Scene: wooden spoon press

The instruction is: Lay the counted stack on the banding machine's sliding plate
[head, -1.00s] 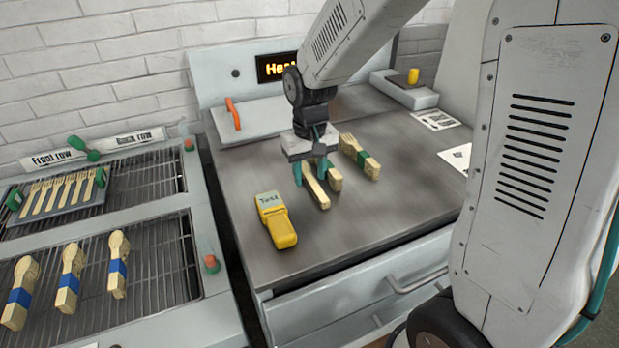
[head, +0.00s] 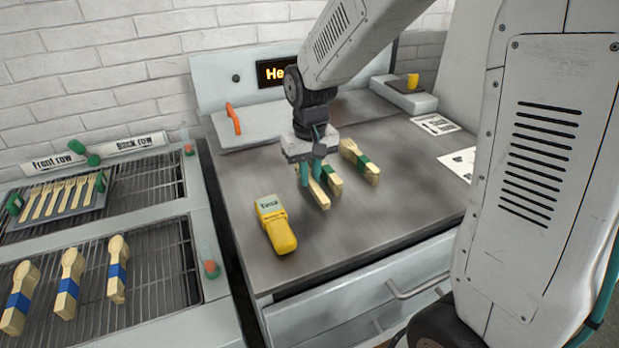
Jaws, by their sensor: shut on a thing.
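My gripper (head: 311,176) is low over the metal worktop, its teal fingers shut on a pale wooden stack (head: 319,194). The near end of the stack sticks out from the fingers toward the front; its far part is hidden by the gripper. Whether it touches the worktop I cannot tell. Close on its right lies another wooden stack (head: 334,184), partly hidden. The banding machine's sliding plate is not clearly identifiable; a grey ledge (head: 262,122) with an orange handle (head: 233,117) stands at the back left, below a partly hidden lit display (head: 274,73).
A green-banded wooden stack (head: 361,162) lies farther right. A yellow handheld device (head: 276,226) lies left of my gripper. A grey block with a yellow knob (head: 412,81) stands back right. Racks at left hold blue-banded spoon bundles (head: 68,285) and a tray of forks (head: 62,211). The front worktop is clear.

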